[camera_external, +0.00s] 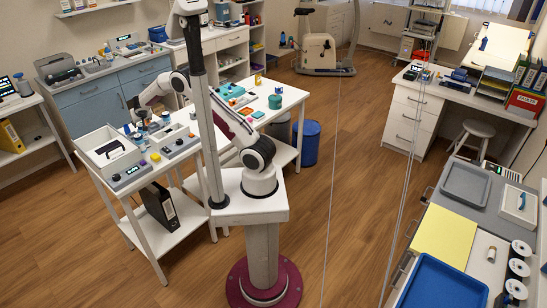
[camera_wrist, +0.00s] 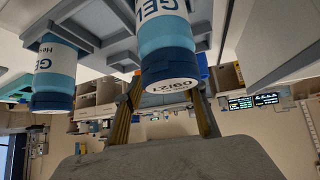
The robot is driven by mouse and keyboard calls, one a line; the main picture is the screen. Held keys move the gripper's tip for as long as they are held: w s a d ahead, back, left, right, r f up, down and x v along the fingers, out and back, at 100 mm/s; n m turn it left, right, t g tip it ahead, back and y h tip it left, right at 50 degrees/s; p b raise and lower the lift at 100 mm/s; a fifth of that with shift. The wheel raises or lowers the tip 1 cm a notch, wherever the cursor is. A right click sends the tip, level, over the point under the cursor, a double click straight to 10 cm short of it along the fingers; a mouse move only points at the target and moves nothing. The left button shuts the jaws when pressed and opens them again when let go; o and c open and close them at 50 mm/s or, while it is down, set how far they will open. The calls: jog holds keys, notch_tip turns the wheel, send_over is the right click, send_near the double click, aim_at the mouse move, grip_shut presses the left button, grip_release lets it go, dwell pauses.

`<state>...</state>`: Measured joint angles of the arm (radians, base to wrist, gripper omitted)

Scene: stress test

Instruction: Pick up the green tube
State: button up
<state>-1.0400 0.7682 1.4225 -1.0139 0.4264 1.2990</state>
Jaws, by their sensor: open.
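I cannot pick out a clearly green tube with certainty. In the wrist view, a teal-and-blue gel container (camera_wrist: 167,45) with a white label and dark blue cap hangs large at the top centre, upside down in the picture. A second similar container (camera_wrist: 52,72) is at the left. My gripper (camera_wrist: 165,108) is open, its two gold-and-dark fingers apart below the nearer container in the picture; I cannot tell whether they touch it. In the external view, my arm reaches over the left end of the white table, where small blue containers (camera_external: 139,138) stand; the fingers are too small to tell.
A teal-green cylinder (camera_external: 275,101) stands on the table's right part among small coloured items. A white tray (camera_external: 108,152) and grey devices (camera_external: 173,141) crowd the table's left end.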

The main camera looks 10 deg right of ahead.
jog(key=shift+x, duration=1.6)
jog(key=c, duration=1)
